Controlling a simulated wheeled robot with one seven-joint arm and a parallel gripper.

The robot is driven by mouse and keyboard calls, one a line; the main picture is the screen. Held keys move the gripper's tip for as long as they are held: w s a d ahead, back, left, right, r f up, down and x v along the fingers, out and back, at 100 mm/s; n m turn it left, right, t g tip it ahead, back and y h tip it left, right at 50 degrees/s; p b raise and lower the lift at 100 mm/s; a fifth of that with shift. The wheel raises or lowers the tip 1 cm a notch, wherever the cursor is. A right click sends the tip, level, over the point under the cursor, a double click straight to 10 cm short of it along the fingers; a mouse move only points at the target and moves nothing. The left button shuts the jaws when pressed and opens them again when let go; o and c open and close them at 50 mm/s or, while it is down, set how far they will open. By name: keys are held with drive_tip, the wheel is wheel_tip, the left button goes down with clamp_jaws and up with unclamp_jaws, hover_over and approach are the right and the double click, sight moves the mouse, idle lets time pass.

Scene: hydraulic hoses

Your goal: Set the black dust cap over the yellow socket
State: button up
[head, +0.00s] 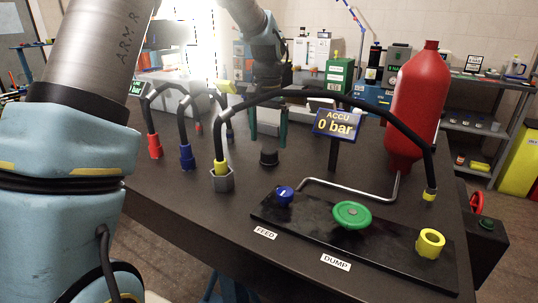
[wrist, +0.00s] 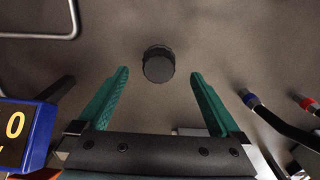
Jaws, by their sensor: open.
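The black dust cap (head: 269,157) stands on the dark bench top, near its middle. In the wrist view the cap (wrist: 158,65) lies ahead of and between the two green fingertips, near the level of the tips. My gripper (head: 268,125) is open and empty, with its fingers apart behind the cap in the head view; it also shows in the wrist view (wrist: 160,76). The fingers do not visibly touch the cap.
A black hose (head: 300,95) arches from a grey hex holder (head: 222,181) towards the panel's right. Red and blue hose ends (head: 186,156) stand left.

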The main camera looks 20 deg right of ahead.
sight(269, 150)
drive_tip(key=shift+d+f+p, duration=0.2)
drive_tip(key=shift+f+p, duration=0.45)
drive_tip(key=shift+f, duration=2.1)
drive_tip(key=shift+c, duration=0.2)
drive_tip(key=c, duration=1.3)
drive_tip(key=shift+w+r, duration=0.1)
drive_tip(key=shift+r, duration=0.05)
wheel_tip(269, 150, up, 9)
drive_tip(key=shift+r+b, duration=0.1)
drive_tip(key=shift+b, duration=0.55)
drive_tip(key=shift+r, duration=0.3)
drive_tip(key=shift+p, duration=0.3)
